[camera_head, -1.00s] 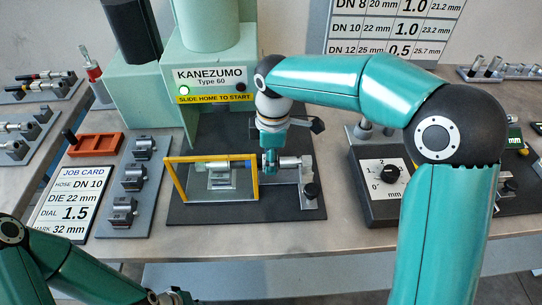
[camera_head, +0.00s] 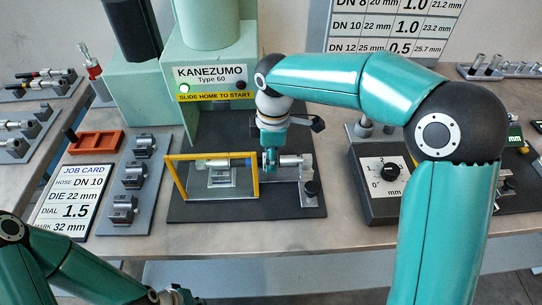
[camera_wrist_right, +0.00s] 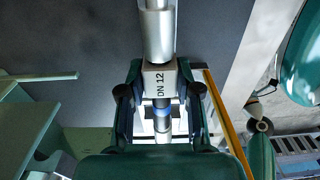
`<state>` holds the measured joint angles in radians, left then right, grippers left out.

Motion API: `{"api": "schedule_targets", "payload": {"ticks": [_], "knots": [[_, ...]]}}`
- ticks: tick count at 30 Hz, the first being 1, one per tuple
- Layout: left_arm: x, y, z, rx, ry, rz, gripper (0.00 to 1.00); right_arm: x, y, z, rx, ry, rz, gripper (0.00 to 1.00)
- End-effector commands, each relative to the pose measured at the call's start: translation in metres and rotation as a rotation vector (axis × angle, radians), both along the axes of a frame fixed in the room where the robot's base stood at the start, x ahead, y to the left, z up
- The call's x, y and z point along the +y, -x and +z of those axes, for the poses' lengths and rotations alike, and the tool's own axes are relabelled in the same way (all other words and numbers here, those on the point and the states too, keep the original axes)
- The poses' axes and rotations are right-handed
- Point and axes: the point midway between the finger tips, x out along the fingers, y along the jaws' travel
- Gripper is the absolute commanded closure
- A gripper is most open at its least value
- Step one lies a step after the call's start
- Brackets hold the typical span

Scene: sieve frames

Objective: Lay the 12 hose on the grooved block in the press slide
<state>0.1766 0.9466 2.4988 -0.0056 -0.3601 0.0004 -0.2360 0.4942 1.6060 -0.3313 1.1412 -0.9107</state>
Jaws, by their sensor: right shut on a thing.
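The DN 12 hose (camera_head: 238,162) lies level across the press slide, behind its yellow frame (camera_head: 212,157). My right gripper (camera_head: 269,160) is shut on it at the right of the frame. In the right wrist view the fingers (camera_wrist_right: 160,88) stand either side of a pale tag marked DN 12 (camera_wrist_right: 160,77), with metal and a blue band on the hose. The grooved block (camera_head: 221,178) is below the hose inside the frame; whether they touch I cannot tell. My left gripper (camera_head: 178,295) shows only partly at the bottom edge, its jaws unclear.
The green press (camera_head: 212,60) stands behind the slide, its sign reading SLIDE HOME TO START. A metal stop with a black knob (camera_head: 311,187) is at the slide's right. Die blocks (camera_head: 123,209) and a job card reading DN 10 (camera_head: 70,198) lie left. A dial box (camera_head: 388,185) stands right.

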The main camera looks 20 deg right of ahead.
Motion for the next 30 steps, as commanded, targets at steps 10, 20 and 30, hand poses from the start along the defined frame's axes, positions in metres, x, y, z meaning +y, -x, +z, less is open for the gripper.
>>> {"api": "schedule_targets", "payload": {"ticks": [10,20,30], "knots": [[0.0000,0.0000,-0.0035,0.000,0.000,0.000,1.00,-0.0008,-0.0001,-0.0048,-0.001,-0.001,-0.001,1.00],[0.0000,0.0000,-0.0066,0.000,0.000,0.000,1.00,-0.0007,-0.0002,-0.0098,-0.001,-0.001,-0.001,1.00],[0.0000,0.0000,-0.0059,0.000,0.000,0.000,1.00,-0.0008,0.0000,-0.0091,-0.001,0.000,-0.001,0.38]]}}
